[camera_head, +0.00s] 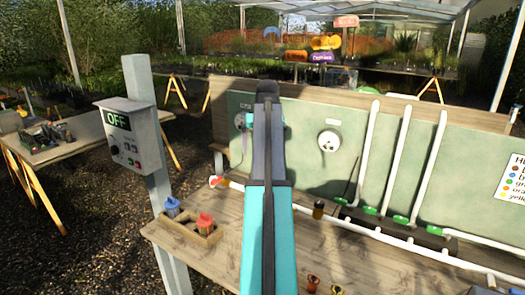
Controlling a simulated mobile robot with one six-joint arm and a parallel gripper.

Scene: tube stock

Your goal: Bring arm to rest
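My arm (268,225) rises from the bottom centre of the head view, a teal link with a dark grey part above it. It ends in a dark rounded top (267,90) in front of the green panel. No gripper fingers show, so I cannot see whether my gripper is open or holds anything. The arm hides part of the wooden bench (335,258) and of the panel behind it.
A wooden holder (186,235) with blue and red pieces stands left of my arm. A white pipe (372,236) with upright white tubes (364,155) runs right. An OFF control box (125,135) hangs on a post. Small orange-brown items (312,283) lie near the front.

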